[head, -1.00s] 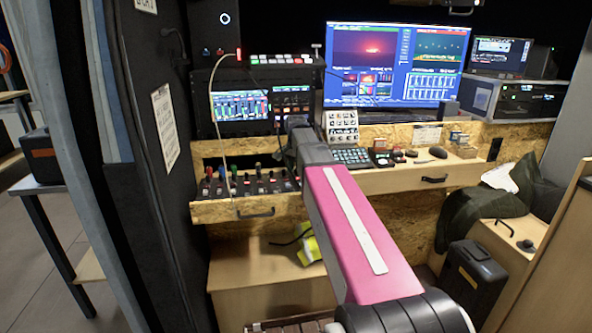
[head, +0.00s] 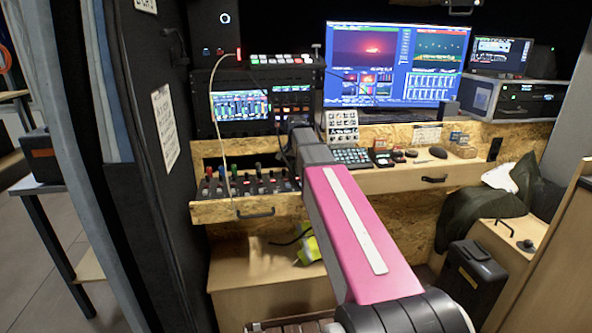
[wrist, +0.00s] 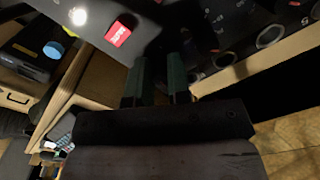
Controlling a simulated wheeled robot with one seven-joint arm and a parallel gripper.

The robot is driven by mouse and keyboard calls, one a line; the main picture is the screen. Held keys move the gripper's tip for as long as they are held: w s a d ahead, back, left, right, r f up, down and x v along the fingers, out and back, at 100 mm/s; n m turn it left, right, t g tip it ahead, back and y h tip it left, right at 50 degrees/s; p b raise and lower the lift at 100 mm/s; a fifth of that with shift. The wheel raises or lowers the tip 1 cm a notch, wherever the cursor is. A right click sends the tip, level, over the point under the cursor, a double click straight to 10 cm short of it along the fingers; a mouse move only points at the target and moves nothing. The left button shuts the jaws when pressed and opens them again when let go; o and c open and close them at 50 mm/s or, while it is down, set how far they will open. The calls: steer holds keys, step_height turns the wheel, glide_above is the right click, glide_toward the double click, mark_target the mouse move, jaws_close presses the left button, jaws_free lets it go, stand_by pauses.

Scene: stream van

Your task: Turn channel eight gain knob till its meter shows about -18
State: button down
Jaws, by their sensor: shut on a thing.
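My gripper (wrist: 158,68) shows in the wrist view, its two dark green fingers reaching to a dark panel (wrist: 210,25). The fingers are shut on a small knob, mostly hidden between them, so I cannot tell its channel or angle. Several round knobs (wrist: 270,35) sit on the panel to the right. In the head view, the meter screen (head: 241,106) in the rack shows coloured channel bars, too small to read a value. My arm hides the gripper's contact point there.
A lit red button (wrist: 118,34) is on the panel left of my fingers. In the head view, a wooden shelf (head: 215,212) holds a row of faders or levers (head: 235,182). A pale cable (head: 212,100) hangs in front of the screen. A keypad (head: 352,156) lies to the right.

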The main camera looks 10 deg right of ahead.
steer(key=n, duration=0.5)
steer(key=shift+n, duration=2.3)
steer(key=c, duration=1.1)
jaws_free()
step_height(320, 180, up, 11)
steer(key=shift+f, duration=0.1)
